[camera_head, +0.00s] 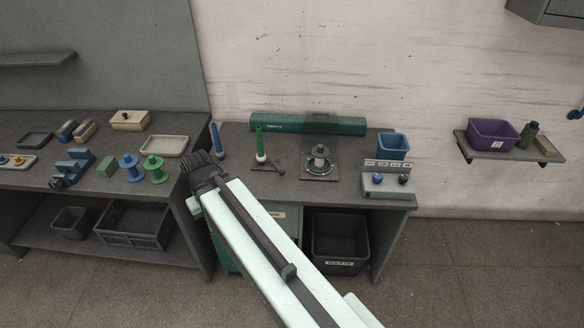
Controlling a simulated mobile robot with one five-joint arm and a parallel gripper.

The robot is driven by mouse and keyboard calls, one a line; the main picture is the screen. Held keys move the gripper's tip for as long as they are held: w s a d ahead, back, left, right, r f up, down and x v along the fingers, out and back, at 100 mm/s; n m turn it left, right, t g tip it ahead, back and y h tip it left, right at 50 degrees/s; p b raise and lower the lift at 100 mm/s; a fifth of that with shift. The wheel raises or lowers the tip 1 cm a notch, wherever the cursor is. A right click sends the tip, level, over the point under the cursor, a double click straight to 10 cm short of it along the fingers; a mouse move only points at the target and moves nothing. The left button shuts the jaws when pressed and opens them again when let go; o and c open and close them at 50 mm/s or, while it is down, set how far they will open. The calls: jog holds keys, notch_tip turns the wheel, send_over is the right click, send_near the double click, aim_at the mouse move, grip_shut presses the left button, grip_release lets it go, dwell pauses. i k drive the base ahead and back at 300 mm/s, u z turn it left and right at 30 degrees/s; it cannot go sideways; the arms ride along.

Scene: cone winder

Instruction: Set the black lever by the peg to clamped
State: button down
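A green upright peg (260,143) with a pale lower part stands on a dark plate on the middle bench. Beside it, just to its right, is a small black lever (280,163) with dark ends. It is too small to tell which way it is set. My gripper (198,162) is the dark end of my pale arm, over the left front of the middle bench. It is left of the peg and lever and apart from them. Its fingers are dark and I cannot tell whether they are open or shut.
A blue peg (217,140) stands behind my gripper. Right of the lever are a round fixture with a clear guard (321,128), a knob box (388,186) and a blue bin (393,146). A green beam (300,121) lies behind. The left bench (92,180) holds spools and trays.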

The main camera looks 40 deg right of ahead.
aim_at(273, 161)
jog(key=z, duration=0.1)
jog(key=i, duration=1)
jog(key=u, duration=0.1)
